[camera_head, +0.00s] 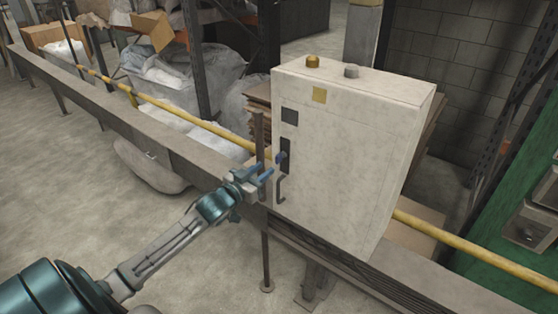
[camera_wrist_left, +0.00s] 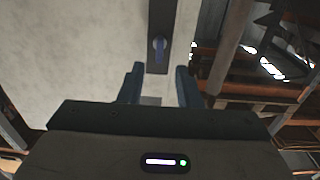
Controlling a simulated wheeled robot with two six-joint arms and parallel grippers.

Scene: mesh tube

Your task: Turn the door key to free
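The door key (camera_head: 281,157) is a small blue knob on a dark upright plate (camera_head: 286,146) on the front of a pale cabinet (camera_head: 343,150). In the left wrist view the key (camera_wrist_left: 159,47) shows beyond my fingertips, between them and close to the middle. My left gripper (camera_head: 262,176) is at the cabinet front, just below and left of the key. In the left wrist view the two dark blue fingers of my left gripper (camera_wrist_left: 160,78) stand apart with nothing between them. The key appears upright. My right gripper is not in view.
A thin upright post (camera_head: 261,200) stands at the cabinet's left edge, close to my left gripper.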

